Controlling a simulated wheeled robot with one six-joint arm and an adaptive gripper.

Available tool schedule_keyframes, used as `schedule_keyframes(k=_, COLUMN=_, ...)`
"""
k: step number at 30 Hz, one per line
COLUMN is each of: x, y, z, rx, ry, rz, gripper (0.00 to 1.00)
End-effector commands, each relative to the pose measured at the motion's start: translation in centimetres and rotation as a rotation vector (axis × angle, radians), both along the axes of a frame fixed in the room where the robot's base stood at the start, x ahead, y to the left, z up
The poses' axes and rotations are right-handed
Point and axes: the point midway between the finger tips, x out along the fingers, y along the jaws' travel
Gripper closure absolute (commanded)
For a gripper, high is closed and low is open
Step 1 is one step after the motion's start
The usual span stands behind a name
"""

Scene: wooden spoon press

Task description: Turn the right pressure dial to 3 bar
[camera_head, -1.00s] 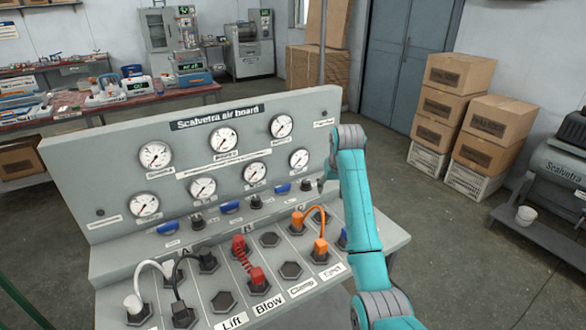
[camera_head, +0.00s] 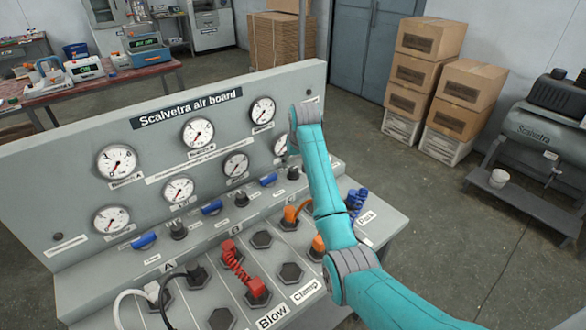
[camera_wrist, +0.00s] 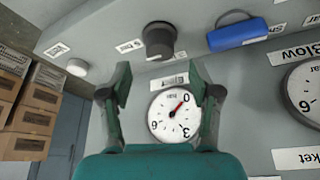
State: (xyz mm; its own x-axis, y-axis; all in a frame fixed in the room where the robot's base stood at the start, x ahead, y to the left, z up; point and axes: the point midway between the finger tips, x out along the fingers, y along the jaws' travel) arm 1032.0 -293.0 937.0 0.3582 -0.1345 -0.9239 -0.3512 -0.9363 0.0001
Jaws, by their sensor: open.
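The right black dial (camera_head: 293,173) is at the right end of the knob row on the air board (camera_head: 60,190); it seems to be the black knob (camera_wrist: 158,40) in the wrist view. My gripper (camera_wrist: 160,70) is open and empty, its fingertips short of that knob in the picture. A white gauge (camera_wrist: 172,122) shows between the fingers, upside down, marked 0, 3 and 6. Its red needle points near the 0 side. In the head view my arm partly covers the right gauge (camera_head: 280,146) and my fingers cannot be made out.
A blue handle (camera_wrist: 238,33) sits beside the knob in the wrist view. Other black knobs (camera_head: 241,199) and blue handles (camera_head: 211,207) line the ledge. Orange, red, black and white hoses and a blue coil (camera_head: 356,203) stand on the lower panel. Cartons (camera_head: 470,95) stand behind on the right.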

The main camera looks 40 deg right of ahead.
Motion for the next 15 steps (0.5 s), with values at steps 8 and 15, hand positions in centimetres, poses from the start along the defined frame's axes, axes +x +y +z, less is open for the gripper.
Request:
schedule_keyframes(k=8, x=1.4, y=-0.5, z=-3.7, rx=0.0, ry=0.001, rz=0.0, gripper=0.37)
schedule_keyframes(k=15, x=1.8, y=-0.7, z=-4.7, rx=0.0, ry=0.0, rz=0.0, gripper=0.37)
